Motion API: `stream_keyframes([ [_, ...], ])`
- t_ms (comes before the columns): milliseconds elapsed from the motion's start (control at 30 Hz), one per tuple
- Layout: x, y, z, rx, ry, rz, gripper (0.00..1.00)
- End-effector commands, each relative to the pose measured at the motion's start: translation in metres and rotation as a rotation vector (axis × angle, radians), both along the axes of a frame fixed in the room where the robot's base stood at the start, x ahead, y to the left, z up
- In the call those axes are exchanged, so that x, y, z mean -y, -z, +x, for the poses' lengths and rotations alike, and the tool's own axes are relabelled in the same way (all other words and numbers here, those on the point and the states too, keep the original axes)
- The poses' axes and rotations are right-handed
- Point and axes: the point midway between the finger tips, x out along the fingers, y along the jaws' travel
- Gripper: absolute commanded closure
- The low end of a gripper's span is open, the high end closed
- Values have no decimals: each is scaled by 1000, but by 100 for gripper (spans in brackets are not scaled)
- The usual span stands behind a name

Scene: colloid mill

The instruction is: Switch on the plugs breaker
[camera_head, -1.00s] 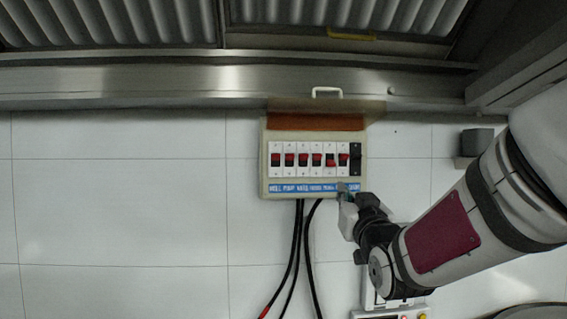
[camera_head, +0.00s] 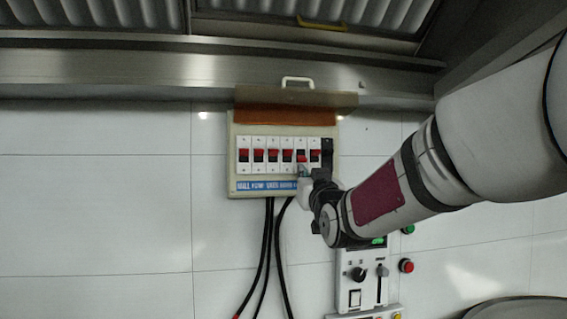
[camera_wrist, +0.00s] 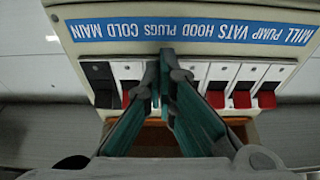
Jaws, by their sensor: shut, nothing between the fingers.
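The breaker box (camera_head: 232,180) is on the tiled wall with its brown lid raised. Its blue label strip reads MILL, PUMP, VATS, HOOD, PLUGS, COLD, MAIN from the left; it shows upside down in the wrist view (camera_wrist: 190,30). The plugs breaker (camera_head: 301,157) is fifth from the left, and its red part sits lower than on the other red breakers. My gripper (camera_head: 303,170) is shut and empty, its tips at the lower part of the plugs breaker. In the wrist view the shut fingers (camera_wrist: 167,62) hide most of that breaker. I cannot tell whether they touch it.
The hood breaker (camera_head: 287,155) and cold breaker (camera_head: 315,155) are close on either side. The black main breaker (camera_head: 327,148) is at the right end. Black cables (camera_head: 268,240) hang below the box. A control panel (camera_head: 350,275) is below my arm.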

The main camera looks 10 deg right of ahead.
Motion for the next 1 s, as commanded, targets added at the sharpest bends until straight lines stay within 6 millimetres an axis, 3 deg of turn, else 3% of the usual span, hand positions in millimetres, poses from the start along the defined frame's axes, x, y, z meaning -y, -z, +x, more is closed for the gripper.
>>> stream_keyframes([
  [1000, 0, -15, 0, 3, 1, 0, 100],
])
